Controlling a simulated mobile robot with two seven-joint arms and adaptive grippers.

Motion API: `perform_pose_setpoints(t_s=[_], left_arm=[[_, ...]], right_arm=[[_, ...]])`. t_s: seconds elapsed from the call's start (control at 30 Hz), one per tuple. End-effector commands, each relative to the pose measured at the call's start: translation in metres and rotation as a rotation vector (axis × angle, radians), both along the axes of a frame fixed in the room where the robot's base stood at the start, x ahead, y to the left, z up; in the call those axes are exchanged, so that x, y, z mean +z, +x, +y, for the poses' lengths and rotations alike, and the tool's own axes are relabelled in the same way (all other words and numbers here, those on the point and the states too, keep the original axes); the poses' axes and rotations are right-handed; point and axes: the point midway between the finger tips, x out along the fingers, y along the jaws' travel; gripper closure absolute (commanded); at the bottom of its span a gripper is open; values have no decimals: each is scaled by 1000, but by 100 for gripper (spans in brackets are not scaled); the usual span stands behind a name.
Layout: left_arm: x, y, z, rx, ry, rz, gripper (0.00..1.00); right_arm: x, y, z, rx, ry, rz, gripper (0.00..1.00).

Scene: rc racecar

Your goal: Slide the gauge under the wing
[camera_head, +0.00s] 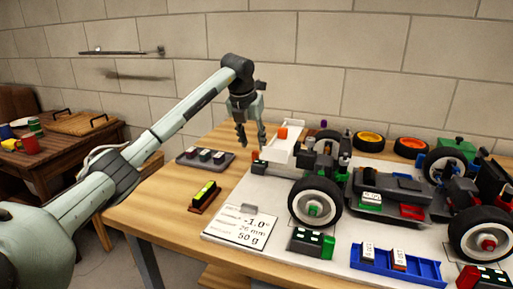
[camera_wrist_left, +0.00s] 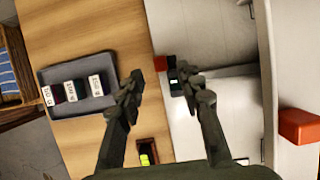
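The white rear wing (camera_head: 279,152) stands at the back left of the car, with an orange block on it; part of it shows at the right of the left wrist view. My left gripper (camera_head: 252,146) is open, pointing down just left of the wing. In the left wrist view a small dark block with a pale label (camera_wrist_left: 174,83) and a red block (camera_wrist_left: 160,63) show in the gap between the open fingers (camera_wrist_left: 163,92), apparently below them. I cannot tell for certain which piece is the gauge. My right gripper is not in view.
A grey tray (camera_head: 183,158) with three labelled blocks lies left of the gripper. A yellow-green level in a brown holder (camera_head: 204,197) lies nearer. A card (camera_head: 241,227) reads -1.0°, 26 mm, 50 g. The car's wheel (camera_head: 315,201) and a blue tray (camera_head: 424,270) crowd the right.

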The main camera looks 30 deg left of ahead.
Motion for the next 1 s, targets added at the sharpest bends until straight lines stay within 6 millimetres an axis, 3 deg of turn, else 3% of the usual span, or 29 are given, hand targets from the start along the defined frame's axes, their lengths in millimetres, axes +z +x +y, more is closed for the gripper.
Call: perform_pose_setpoints(t_s=[0.23,0.57,0.87,1.0], left_arm=[[-30,12,2,-1,-2,1,64],[-36,14,3,-2,-1,-1,64],[-35,14,3,-2,-1,-1,97],[-35,14,3,-2,-1,-1,100]], right_arm=[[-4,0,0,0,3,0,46],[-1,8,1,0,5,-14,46],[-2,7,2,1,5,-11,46],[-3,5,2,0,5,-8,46]])
